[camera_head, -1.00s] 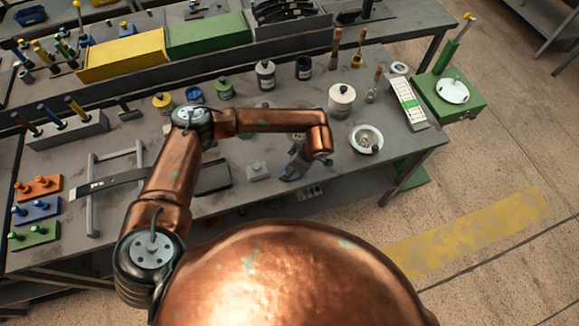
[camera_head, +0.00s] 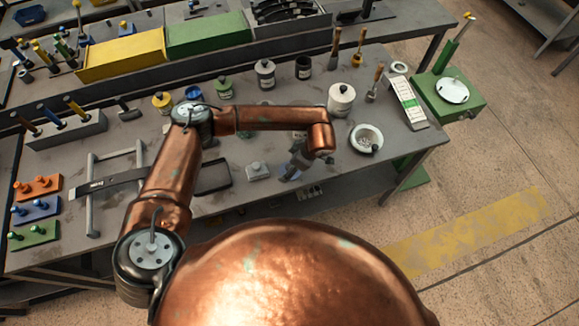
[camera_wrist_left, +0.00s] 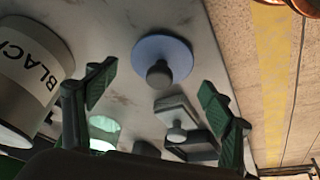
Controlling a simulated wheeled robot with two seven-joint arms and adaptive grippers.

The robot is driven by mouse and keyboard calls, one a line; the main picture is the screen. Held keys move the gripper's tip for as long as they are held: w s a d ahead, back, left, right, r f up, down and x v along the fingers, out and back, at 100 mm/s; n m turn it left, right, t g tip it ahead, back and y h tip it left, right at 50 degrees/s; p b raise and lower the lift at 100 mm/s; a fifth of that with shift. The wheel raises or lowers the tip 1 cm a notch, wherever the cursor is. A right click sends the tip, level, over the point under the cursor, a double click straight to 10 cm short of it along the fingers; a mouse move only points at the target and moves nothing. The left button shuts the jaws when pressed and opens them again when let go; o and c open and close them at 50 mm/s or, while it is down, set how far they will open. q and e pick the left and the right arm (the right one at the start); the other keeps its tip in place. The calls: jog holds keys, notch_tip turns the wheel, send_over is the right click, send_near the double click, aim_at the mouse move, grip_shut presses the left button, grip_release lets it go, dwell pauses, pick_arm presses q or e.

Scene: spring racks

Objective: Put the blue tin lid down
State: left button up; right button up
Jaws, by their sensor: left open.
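The blue tin lid (camera_wrist_left: 176,52), a pale blue disc with a dark round knob, lies on the grey bench in the left wrist view. My left gripper (camera_wrist_left: 158,80) is open, with its two green-padded fingers apart and the lid's knob showing between them. The lid looks clear of both fingers. In the head view my left gripper (camera_head: 293,168) hangs low over the near part of the bench, and my forearm hides much of what lies behind it. A small blue tin (camera_head: 193,94) stands further back. My right gripper is not in view.
A tin labelled BLACK (camera_wrist_left: 32,75) stands close beside the left finger in the wrist view. A grey knobbed block (camera_wrist_left: 178,118) lies near the lid. A white bowl (camera_head: 366,138) and a white tin (camera_head: 341,98) stand to the right, near the bench edge.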

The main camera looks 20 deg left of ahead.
pick_arm(q)
jog(key=b+v, duration=0.1)
jog(key=v, duration=0.9)
jog(key=shift+d+r, duration=0.25)
jog(key=shift+r, duration=0.15)
